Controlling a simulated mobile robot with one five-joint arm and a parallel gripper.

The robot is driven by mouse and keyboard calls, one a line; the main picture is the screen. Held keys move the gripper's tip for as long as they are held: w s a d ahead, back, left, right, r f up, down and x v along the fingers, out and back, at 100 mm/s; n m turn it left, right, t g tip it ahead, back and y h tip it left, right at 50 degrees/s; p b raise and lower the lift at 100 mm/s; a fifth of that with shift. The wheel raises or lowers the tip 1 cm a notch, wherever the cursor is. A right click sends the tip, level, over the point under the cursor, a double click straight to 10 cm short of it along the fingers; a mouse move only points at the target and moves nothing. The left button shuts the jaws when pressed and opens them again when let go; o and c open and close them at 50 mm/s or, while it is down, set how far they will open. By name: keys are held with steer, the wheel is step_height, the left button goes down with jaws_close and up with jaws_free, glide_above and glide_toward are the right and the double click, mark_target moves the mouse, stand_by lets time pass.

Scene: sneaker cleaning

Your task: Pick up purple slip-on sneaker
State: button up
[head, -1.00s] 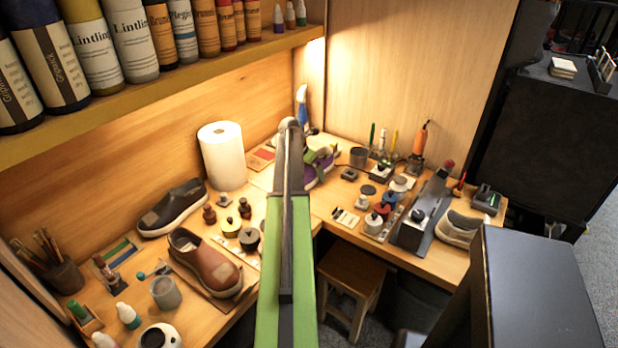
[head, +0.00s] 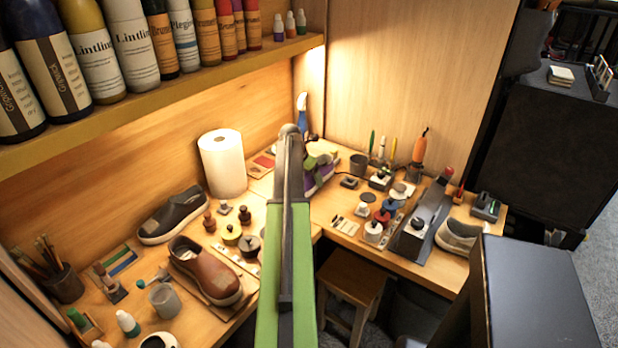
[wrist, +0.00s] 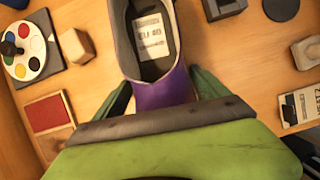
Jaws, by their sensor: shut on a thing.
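The purple slip-on sneaker (head: 326,177) is at the back corner of the bench, partly hidden behind my arm in the head view. In the wrist view the sneaker (wrist: 163,92) points away from me, with its opening and printed insole label facing the camera. My gripper (wrist: 162,88) has one dark green finger on each side of the purple heel end and is shut on it. In the head view my gripper (head: 315,165) shows only in part beside the shoe. I cannot tell whether the sole is clear of the bench.
A paint palette (wrist: 22,50), a wooden block (wrist: 76,45) and a red pad (wrist: 48,112) lie left of the shoe. A dark cup (head: 358,164) and small tools stand to its right. A paper roll (head: 222,163) stands to the left.

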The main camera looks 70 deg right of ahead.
step_height(320, 180, up, 4)
steer(key=p, duration=0.4)
steer(key=shift+r, duration=0.25)
steer(key=s+d+r+p, duration=0.2)
steer(key=s+r+p, duration=0.4)
steer(key=s, duration=0.6)
steer(key=w+a+r+m+p, duration=0.1)
steer(key=w+a+r+p, duration=0.1)
steer(key=a, duration=0.2)
steer(key=w+a+r+p, duration=0.2)
steer(key=a, duration=0.3)
steer(key=w+a+r+m+g+p, duration=0.1)
steer(key=w+a+r+p, duration=0.1)
steer(key=a, duration=0.3)
steer(key=shift+w+r+m+p, duration=0.25)
steer(key=shift+w+m+p, duration=0.05)
steer(key=shift+w, duration=0.05)
